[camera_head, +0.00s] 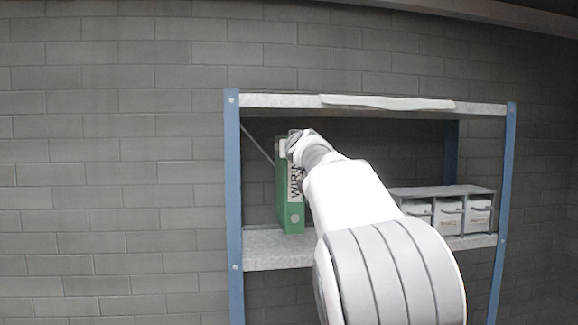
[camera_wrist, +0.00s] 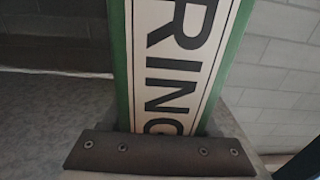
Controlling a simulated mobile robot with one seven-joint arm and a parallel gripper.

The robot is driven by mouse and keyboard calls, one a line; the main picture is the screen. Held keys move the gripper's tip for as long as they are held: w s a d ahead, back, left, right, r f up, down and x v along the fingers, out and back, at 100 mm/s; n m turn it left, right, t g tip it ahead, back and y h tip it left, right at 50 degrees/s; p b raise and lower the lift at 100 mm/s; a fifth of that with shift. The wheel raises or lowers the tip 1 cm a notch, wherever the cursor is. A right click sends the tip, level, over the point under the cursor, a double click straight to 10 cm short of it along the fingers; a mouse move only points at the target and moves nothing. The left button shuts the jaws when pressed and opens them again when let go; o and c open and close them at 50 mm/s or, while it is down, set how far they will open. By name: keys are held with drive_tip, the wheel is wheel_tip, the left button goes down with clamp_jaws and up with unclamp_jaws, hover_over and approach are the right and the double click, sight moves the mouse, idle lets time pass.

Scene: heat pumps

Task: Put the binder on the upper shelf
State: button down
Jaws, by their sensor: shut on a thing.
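The green binder (camera_head: 291,217), with a white label reading "WIRING", is upright at the left end of the shelf unit, between the top board and the grey shelf board (camera_head: 262,250). Its bottom edge is at the shelf board's surface; I cannot tell whether it touches. My gripper (camera_head: 297,150) is at the binder's upper part and shut on it; my arm hides part of its right side. In the wrist view the binder's labelled spine (camera_wrist: 178,60) runs down to the dark gripper body (camera_wrist: 160,152). The fingertips are hidden.
Blue posts (camera_head: 234,180) frame the unit, the left one close beside the binder. A grey rack (camera_head: 440,192) with white boxes stands on the right of the same shelf. A flat pale sheet (camera_head: 388,102) lies on the top board. My arm covers the shelf's middle.

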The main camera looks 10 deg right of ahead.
drive_tip(key=f+b, duration=0.1)
drive_tip(key=f, duration=0.1)
drive_tip(key=f+b, duration=0.1)
drive_tip(key=f, duration=0.1)
drive_tip(key=shift+w+f+b, duration=0.2)
drive_tip(key=shift+f+b, duration=0.15)
drive_tip(key=shift+b, duration=0.05)
drive_tip(key=shift+f, duration=0.15)
drive_tip(key=shift+c, duration=0.8)
unclamp_jaws()
drive_tip(key=shift+f, duration=0.1)
